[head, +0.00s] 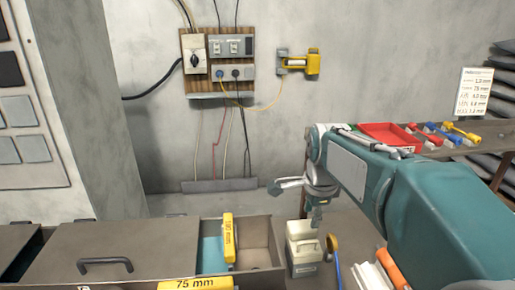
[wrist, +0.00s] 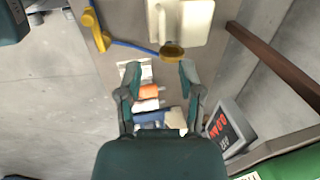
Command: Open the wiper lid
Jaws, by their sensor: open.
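A cream box-shaped container (head: 303,240) stands below my gripper (head: 300,193) in the head view. It also shows at the top of the wrist view (wrist: 190,22), with a round brownish-yellow cap or knob (wrist: 172,52) at its near edge. I cannot tell for sure whether this is the wiper lid. My gripper in the wrist view (wrist: 160,72) has its two fingers spread, with nothing held between them. The round cap lies just beyond the fingertips. I cannot tell whether they touch it.
A yellow tool (wrist: 92,25) with a blue cord lies left of the container. Orange and white items (wrist: 148,92) show between the fingers. A grey bin (head: 135,240) with a handled lid and an open compartment (head: 262,234) stand at left. A shelf holds a red tray (head: 388,133).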

